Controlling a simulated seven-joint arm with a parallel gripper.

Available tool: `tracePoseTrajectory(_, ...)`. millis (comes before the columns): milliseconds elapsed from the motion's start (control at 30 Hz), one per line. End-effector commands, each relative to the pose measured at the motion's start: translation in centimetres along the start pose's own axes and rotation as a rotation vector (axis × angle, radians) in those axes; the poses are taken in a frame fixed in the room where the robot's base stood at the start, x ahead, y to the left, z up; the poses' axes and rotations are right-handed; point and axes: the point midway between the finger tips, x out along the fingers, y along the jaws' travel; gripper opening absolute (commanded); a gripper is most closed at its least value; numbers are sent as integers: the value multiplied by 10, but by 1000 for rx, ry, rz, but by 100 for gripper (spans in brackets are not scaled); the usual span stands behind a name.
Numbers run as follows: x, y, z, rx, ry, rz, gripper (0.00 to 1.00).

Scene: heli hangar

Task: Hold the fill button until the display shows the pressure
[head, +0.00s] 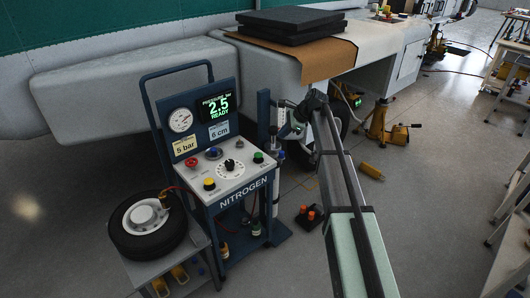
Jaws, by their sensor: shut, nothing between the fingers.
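The blue nitrogen cart (244,202) stands at left centre. Its dark display (214,106) reads 2.5 with READY in green, under a small pressure heading. The sloped white control panel (223,180) carries a green button (258,157), a yellow button (209,184), a red knob (191,162), a blue knob (213,152) and a black dial (229,164). Their small labels are too small to read, so I cannot tell which is the fill button. My gripper (281,132) is shut and empty, right of and above the green button, apart from the panel.
A round gauge (180,120) sits left of the display, above a "5 bar" card (185,144); a "6 cm" card (220,132) is under the display. A wheel (147,226) lies on a low stand at left. A blue post (263,119) rises beside my gripper.

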Motion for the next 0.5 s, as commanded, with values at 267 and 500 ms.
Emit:
tracePoseTrajectory(267, 0, 4, 3, 333, -11, 20, 0)
tracePoseTrajectory(500, 0, 4, 3, 470, -9, 23, 0)
